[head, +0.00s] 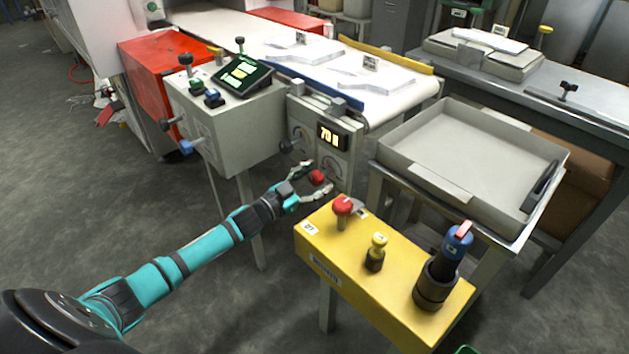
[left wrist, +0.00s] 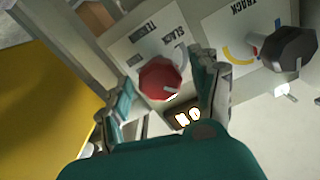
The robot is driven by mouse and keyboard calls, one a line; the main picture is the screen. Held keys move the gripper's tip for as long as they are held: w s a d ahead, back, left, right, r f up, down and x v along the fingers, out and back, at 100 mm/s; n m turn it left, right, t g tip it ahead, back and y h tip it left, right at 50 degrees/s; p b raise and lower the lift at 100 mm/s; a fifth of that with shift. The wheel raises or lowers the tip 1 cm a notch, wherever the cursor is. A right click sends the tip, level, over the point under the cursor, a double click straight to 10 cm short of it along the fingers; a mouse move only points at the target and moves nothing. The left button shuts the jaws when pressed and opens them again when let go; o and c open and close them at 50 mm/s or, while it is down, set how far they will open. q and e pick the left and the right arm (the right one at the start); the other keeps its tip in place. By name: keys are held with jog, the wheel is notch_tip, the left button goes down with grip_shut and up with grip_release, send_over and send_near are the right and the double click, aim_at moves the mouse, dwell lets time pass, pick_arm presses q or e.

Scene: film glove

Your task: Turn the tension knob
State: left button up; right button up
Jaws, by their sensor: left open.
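The red tension knob (head: 317,177) sits on the front of a light grey panel (head: 343,168), below a lit display (head: 331,136) reading 70 N. In the left wrist view the red knob (left wrist: 160,78) is beside a printed scale with the word SLACK. My left gripper (head: 314,182) is open at the knob. In the left wrist view its fingers (left wrist: 163,92) stand on either side of the knob, with visible gaps. The display (left wrist: 187,117) shows partly between the fingers. My right gripper is not in view.
A black knob (left wrist: 288,45) on a TRACK dial is close to my right-hand finger in the wrist view. A yellow box (head: 375,270) with a red mushroom button (head: 342,206) stands just right of my gripper. A grey tray (head: 470,150) is farther right.

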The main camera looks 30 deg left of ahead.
pick_arm(q)
jog(key=shift+c, duration=0.2)
jog(key=c, duration=1.2)
jog(key=shift+o, duration=0.2)
jog(key=m+p, duration=0.1)
jog(key=m, duration=0.4)
jog(key=shift+m, duration=1.1)
jog(key=shift+d+m, duration=0.1)
jog(key=shift+m, duration=1)
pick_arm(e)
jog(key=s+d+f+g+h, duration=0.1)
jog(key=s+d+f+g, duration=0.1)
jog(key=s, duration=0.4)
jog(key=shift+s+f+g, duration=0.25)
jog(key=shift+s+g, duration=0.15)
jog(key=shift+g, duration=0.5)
